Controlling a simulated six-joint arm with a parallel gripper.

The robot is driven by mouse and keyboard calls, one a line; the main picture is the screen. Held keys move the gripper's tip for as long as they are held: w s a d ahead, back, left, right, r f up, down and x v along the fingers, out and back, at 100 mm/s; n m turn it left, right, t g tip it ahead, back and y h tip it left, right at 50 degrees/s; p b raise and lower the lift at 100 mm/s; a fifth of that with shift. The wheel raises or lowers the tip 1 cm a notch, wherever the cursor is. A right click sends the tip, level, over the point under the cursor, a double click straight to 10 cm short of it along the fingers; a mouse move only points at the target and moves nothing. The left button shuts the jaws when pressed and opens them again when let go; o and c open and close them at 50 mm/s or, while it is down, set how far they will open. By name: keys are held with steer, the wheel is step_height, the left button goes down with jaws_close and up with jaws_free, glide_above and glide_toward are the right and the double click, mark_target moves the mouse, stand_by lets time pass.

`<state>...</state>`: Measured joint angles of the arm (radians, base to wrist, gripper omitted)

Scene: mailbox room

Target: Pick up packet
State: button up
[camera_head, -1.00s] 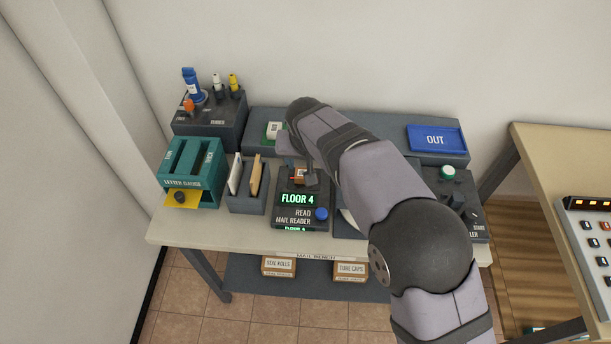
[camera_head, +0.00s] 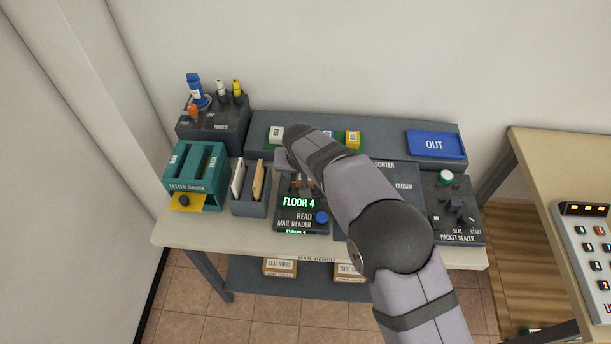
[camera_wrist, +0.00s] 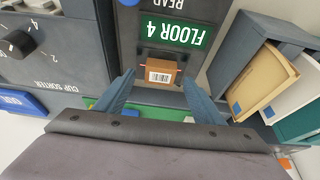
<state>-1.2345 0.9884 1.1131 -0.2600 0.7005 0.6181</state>
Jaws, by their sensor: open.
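The packet is a small brown box with a white barcode label, seen in the wrist view (camera_wrist: 163,72). It sits on the mail reader (camera_head: 288,219), just behind the lit "FLOOR 4" display. In the head view only a small brown part of it shows, beside my gripper. My gripper (camera_wrist: 160,88) is open above the reader, pointing down. Its two blue-grey fingers lie on either side of the packet in the wrist view, with visible gaps. I cannot tell how far above the packet the tips are.
Left of the reader stand a slotted holder with envelopes (camera_head: 247,205) and a teal letter gauge (camera_head: 196,172). A packet sealer (camera_head: 453,215) is at the right. A blue OUT tray (camera_head: 435,144) lies on the back shelf. My arm hides part of the sorter.

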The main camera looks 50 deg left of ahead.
steer(key=shift+x, duration=1.1)
steer(key=c, duration=1.2)
steer(key=shift+r, duration=0.15)
